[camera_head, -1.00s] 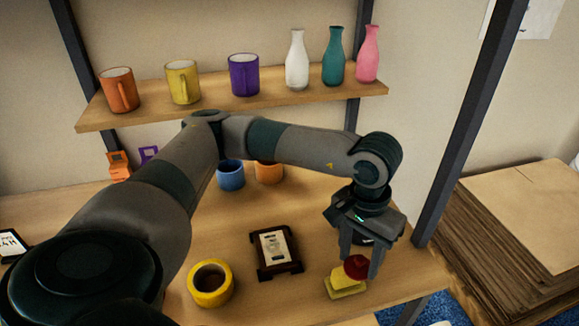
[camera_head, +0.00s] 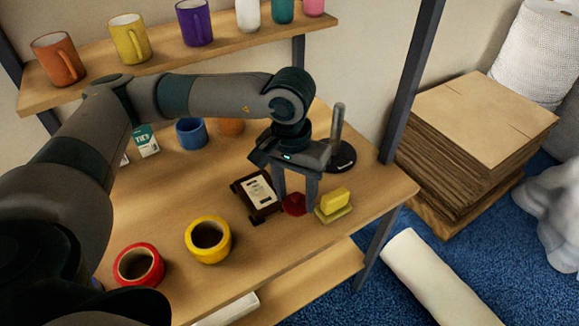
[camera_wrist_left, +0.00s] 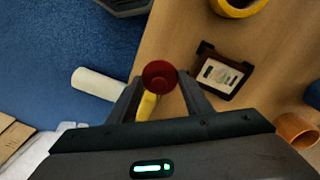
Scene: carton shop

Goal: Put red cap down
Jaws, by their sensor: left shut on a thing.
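The red cap (camera_head: 293,205) is small, dark red and round. My left gripper (camera_head: 296,203) points down over the lower table and is shut on the cap, low near the table top; I cannot tell if the cap touches the wood. In the left wrist view the cap (camera_wrist_left: 159,76) sits between the two fingertips (camera_wrist_left: 158,82), and its round face shows. The cap is between a dark-framed stand with a white label (camera_head: 258,195) and a yellow block on a paler base (camera_head: 335,203). My right gripper is out of view.
A yellow tape roll (camera_head: 208,240) and a red tape roll (camera_head: 139,266) lie at the front left. A dark round base with a grey post (camera_head: 341,156) stands behind the gripper. Blue (camera_head: 191,134) and orange cups stand further back. The table's right edge is close.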

